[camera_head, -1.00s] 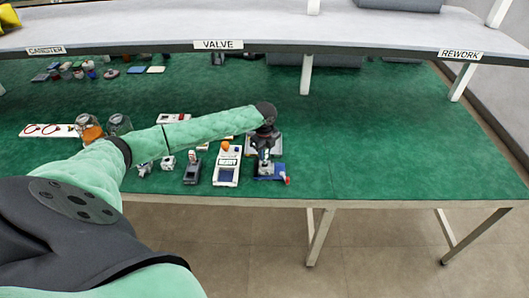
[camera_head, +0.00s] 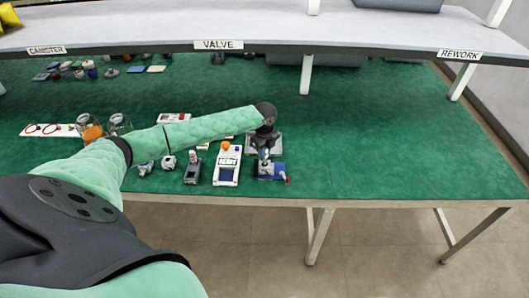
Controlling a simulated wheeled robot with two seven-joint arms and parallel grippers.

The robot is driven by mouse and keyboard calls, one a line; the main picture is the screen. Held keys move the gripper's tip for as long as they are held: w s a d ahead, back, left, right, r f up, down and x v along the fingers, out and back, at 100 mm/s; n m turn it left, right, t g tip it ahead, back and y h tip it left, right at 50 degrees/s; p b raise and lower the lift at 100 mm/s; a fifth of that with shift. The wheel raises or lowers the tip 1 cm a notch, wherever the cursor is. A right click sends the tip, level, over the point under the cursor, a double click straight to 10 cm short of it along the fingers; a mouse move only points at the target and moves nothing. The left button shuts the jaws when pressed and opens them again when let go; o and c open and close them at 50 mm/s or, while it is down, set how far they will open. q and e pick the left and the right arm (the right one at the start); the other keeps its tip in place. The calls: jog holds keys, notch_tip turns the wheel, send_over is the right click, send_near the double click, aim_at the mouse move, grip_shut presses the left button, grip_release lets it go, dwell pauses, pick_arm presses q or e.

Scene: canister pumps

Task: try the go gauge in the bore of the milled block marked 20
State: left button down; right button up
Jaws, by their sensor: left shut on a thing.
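My left arm reaches across the green bench, and my left gripper (camera_head: 264,154) points down at its front edge. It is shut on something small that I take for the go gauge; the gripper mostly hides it. Right under the gripper is a small blue and grey fixture (camera_head: 270,172) with a red end at its right. I cannot tell whether the held thing is inside a bore or only above it. The milled block and its mark 20 cannot be made out at this size. My right gripper is not in view.
A white device with a dark screen (camera_head: 227,167) stands just left of the gripper. Several small parts (camera_head: 192,172) lie further left, with glass jars (camera_head: 120,125) behind my arm. The bench right of the fixture (camera_head: 400,150) is clear. A grey shelf (camera_head: 360,35) overhangs the back.

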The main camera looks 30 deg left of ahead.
pick_arm(q)
jog(key=shift+f+b, duration=0.5)
jog(key=shift+f, duration=0.9)
dwell(0.7)
jog(key=shift+r, duration=0.1)
dwell(0.7)
jog(key=shift+r+p, duration=1.05)
jog(key=shift+r, duration=0.2)
jog(key=shift+r+p, duration=2)
jog(key=shift+r, duration=0.5)
jog(key=shift+f, duration=0.1)
